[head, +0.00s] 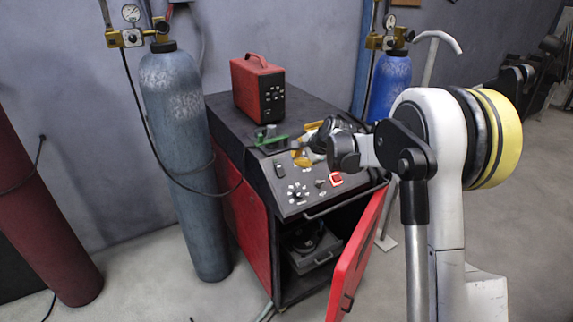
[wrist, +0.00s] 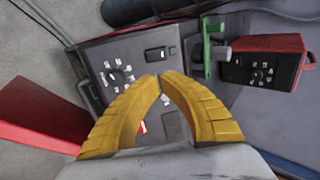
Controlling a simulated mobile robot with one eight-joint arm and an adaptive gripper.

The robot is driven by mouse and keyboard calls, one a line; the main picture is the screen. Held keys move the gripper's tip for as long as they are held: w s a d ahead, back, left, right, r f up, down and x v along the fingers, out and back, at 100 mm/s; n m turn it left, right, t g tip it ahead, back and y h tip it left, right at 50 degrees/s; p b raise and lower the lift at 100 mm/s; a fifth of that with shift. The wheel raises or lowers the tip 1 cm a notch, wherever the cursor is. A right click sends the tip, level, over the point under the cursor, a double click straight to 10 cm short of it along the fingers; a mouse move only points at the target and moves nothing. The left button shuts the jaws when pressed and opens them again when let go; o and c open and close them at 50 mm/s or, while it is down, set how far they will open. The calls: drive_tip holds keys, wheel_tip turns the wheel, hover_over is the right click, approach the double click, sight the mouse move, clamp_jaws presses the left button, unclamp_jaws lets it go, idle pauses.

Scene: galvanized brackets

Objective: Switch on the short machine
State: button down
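A red and black cabinet machine (head: 243,205) stands by the wall, with a sloped grey control panel (head: 300,205). The panel has a dial (head: 297,191), a lit red switch (head: 336,179) and a dark rectangular part (head: 279,170). A smaller red box machine (head: 258,88) stands on its top; it also shows in the wrist view (wrist: 262,68). I cannot tell which one is called short. My gripper (head: 299,158), with yellow fingers, is over the panel. In the wrist view its fingertips (wrist: 162,76) meet with nothing between them. The red switch (wrist: 143,127) is partly hidden behind the left finger.
The red cabinet door (head: 358,260) hangs open at the front right. A green clamp (head: 270,138) sits at the panel's upper edge. Gas cylinders (head: 180,150) (head: 388,85) stand left and behind. A dark red cylinder (head: 45,220) is far left.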

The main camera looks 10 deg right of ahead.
sight(281, 167)
drive_tip(key=b+x, duration=0.2)
drive_tip(key=x, duration=1.1)
drive_tip(key=shift+w+a+f, duration=0.15)
drive_tip(key=shift+w+f, duration=0.05)
drive_tip(key=shift+w, duration=0.1)
